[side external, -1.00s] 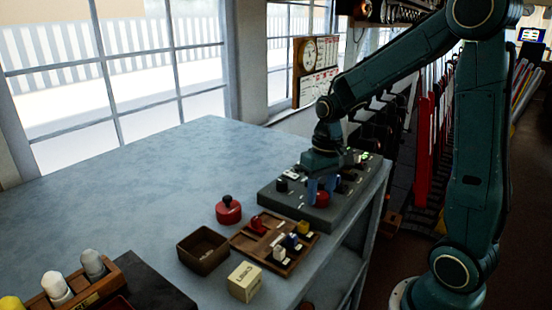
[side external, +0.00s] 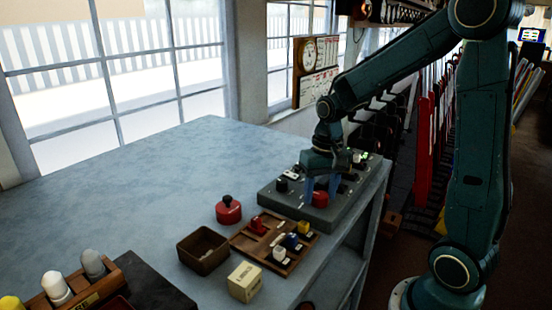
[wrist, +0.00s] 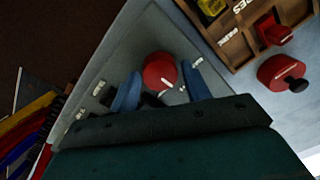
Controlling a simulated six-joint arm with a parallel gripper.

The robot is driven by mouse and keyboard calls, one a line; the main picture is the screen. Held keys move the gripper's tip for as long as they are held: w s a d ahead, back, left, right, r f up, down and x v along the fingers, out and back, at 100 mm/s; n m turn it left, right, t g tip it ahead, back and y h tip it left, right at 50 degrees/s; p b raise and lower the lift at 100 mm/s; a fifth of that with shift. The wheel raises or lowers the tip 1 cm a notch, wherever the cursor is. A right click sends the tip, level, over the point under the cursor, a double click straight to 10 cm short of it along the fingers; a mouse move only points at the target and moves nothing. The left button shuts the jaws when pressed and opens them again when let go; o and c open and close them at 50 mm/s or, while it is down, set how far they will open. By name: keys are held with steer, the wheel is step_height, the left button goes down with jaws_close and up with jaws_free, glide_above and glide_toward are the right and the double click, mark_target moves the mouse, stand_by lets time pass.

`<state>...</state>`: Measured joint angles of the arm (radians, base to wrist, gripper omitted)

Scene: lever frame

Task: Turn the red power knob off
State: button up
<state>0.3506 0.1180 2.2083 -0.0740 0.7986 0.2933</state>
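The red power knob (side external: 320,199) is a round red knob on the grey control panel (side external: 345,215) at the right end of the table. In the wrist view the red knob (wrist: 160,71) shows a pale mark on its top and lies between the blue fingers. My gripper (side external: 322,194) points down over the panel, with its fingers on either side of the knob. In the wrist view my gripper (wrist: 160,82) has its fingers apart, with a visible gap to the knob at the right finger. Contact at the left finger is unclear.
A wooden tray (side external: 262,256) with several coloured pieces sits before the panel. A red round piece with a black handle (side external: 228,210), a brown open box (side external: 203,249) and a cream box (side external: 245,281) stand nearby. The table's left and back area is clear.

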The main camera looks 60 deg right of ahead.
mark_target(324, 195)
step_height(324, 195, up, 14)
steer(key=shift+s+d, duration=0.2)
steer(key=shift+d, duration=0.1)
stand_by(0.7)
steer(key=shift+s+a, duration=0.1)
steer(key=shift+a, duration=0.05)
steer(key=s+a+f+n+t, duration=0.2)
steer(key=s+a+n+t, duration=0.3)
steer(key=s+a, duration=0.5)
steer(key=shift+s+f+n, duration=0.15)
steer(key=shift+s+n, duration=0.75)
steer(key=shift+s, duration=0.3)
